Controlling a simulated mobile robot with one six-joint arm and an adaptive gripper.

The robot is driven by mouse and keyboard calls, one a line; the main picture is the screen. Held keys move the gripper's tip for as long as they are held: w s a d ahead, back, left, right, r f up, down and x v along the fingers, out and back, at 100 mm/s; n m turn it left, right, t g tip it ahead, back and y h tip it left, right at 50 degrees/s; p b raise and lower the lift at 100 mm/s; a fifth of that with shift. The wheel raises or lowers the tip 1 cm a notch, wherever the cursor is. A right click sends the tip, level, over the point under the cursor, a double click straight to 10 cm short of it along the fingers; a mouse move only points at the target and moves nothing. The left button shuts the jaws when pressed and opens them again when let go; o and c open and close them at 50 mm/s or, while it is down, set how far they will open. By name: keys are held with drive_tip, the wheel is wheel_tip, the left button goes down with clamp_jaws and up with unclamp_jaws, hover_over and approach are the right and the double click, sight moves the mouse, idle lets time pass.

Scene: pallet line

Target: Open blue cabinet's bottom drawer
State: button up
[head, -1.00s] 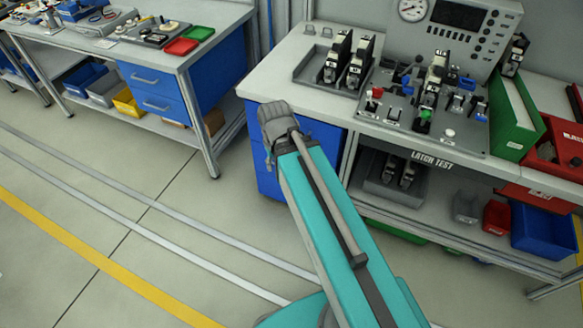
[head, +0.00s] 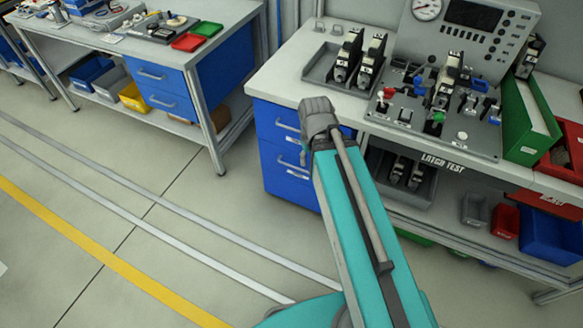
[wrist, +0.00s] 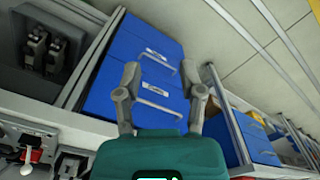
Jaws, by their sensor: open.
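The blue cabinet (head: 290,190) sits under the left end of the latch test bench. Its upper drawer (head: 272,122) and bottom drawer (head: 278,180) both look shut, each with a bar handle. In the wrist view the scene is turned over, so the bottom drawer's handle (wrist: 159,62) shows above the upper drawer's handle (wrist: 160,106). My gripper (wrist: 163,88) is open and empty, its two fingers spread in front of the drawer fronts. I cannot tell the exact gap to the handles. In the head view my arm's wrist hides the right part of the cabinet.
The bench top (head: 275,82) carries a latch panel (head: 425,110) and a grey tray (head: 320,68). Bins stand on the shelf below. Another bench at the left has a similar blue drawer unit (head: 160,90). The floor (head: 190,200) before the cabinet is clear.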

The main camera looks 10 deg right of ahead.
drive_tip(key=w+d+f+n+t+h+b, duration=0.1)
drive_tip(key=w+f+n+t+h+b, duration=0.3)
drive_tip(key=f+b, duration=0.85)
drive_tip(key=w+d+f+t+h+b, duration=0.1)
drive_tip(key=w+f+h+b, duration=0.35)
drive_tip(key=f+b, duration=0.8)
drive_tip(key=w+a+f+n+t+b, duration=0.3)
drive_tip(key=f+b, duration=0.4)
drive_tip(key=b, duration=0.7)
drive_tip(key=w+a+f+n+t+b, duration=0.3)
drive_tip(key=w+a+f+b, duration=0.3)
drive_tip(key=b, duration=0.9)
drive_tip(key=shift+w+a+f+n+t+h, duration=0.25)
drive_tip(key=shift+w+f+n+t+h, duration=0.15)
drive_tip(key=shift+w+f+t, duration=0.3)
drive_tip(key=shift+r, duration=0.15)
drive_tip(key=b+x, duration=0.2)
drive_tip(key=x, duration=1.1)
drive_tip(key=shift+w+d+b, duration=0.2)
drive_tip(key=shift+w+b, duration=0.05)
drive_tip(key=shift+b, duration=0.15)
drive_tip(key=shift+c, duration=0.2)
